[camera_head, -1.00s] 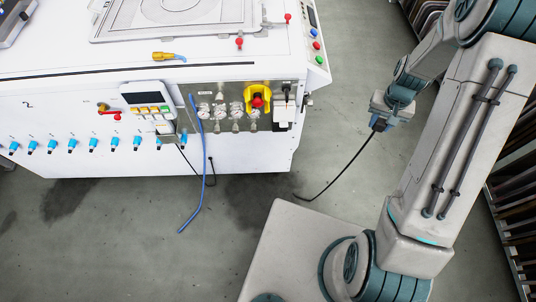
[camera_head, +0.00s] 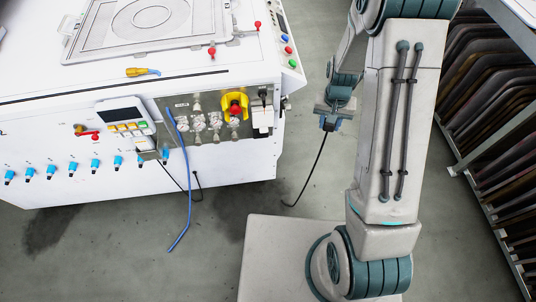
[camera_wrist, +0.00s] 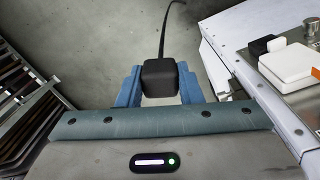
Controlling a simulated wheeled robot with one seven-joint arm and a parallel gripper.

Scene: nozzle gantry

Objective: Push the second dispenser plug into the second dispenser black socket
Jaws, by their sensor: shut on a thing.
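My gripper (camera_head: 329,122) hangs in the air to the right of the machine. In the wrist view its blue fingers (camera_wrist: 160,88) are shut on a black plug (camera_wrist: 160,76), one on each side. The plug's black cable (camera_head: 309,172) hangs down toward the floor and also shows in the wrist view (camera_wrist: 165,28). On the machine's front panel, at the right end, is a white box (camera_head: 262,120) with a small black block (camera_head: 262,94) above it. The wrist view shows this white box (camera_wrist: 288,66) to the right, apart from the plug. I cannot tell which part is the second dispenser black socket.
The white machine (camera_head: 60,115) fills the left, with gauges (camera_head: 207,122), a yellow-red switch (camera_head: 236,105) and a hanging blue hose (camera_head: 187,190). A rack of dark panels (camera_head: 490,110) stands at right. The floor between the machine and my arm is clear.

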